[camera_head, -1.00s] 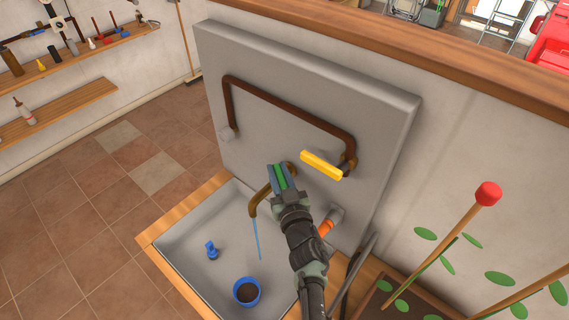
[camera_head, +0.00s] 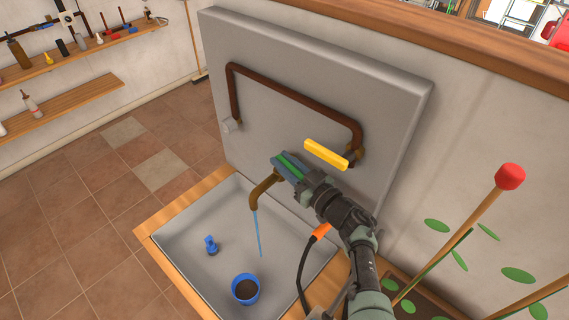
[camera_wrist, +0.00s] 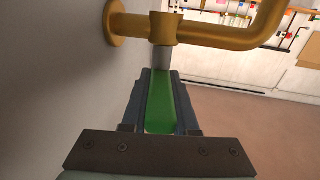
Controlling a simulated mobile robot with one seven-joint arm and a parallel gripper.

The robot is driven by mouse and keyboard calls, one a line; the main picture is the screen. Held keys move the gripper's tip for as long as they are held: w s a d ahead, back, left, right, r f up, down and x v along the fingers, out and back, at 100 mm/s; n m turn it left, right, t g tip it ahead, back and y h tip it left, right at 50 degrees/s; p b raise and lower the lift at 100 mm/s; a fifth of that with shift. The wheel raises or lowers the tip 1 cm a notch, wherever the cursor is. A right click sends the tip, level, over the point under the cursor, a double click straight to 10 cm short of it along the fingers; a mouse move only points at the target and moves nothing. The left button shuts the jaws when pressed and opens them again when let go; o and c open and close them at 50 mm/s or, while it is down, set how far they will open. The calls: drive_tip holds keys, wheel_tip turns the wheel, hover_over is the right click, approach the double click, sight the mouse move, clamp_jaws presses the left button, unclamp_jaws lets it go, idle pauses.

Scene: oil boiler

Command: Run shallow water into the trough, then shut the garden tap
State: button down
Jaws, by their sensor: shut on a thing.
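The garden tap's bronze spout (camera_head: 262,190) sticks out from the grey wall panel, and a thin stream of water (camera_head: 257,232) falls from it into the grey trough (camera_head: 185,228). I cannot tell the water depth in the trough. My gripper (camera_head: 283,162) is at the tap, shut on its green handle (camera_wrist: 161,105). In the wrist view the handle lies lengthwise between my fingers and joins the bronze tap body (camera_wrist: 163,30) through a grey stem. A yellow lever (camera_head: 326,154) on the brown pipe is just right of my gripper.
A blue cup (camera_head: 246,290) with dark contents and a small blue object (camera_head: 211,245) are in the trough. The brown pipe (camera_head: 290,94) runs along the panel (camera_head: 300,60). A potted plant with a red-topped stake (camera_head: 509,177) stands at right. Floor (camera_head: 95,190) at left is clear.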

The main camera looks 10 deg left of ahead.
drive_tip(key=c, duration=0.7)
unclamp_jaws()
drive_tip(key=shift+p+v, duration=1.25)
drive_tip(key=shift+v, duration=2.45)
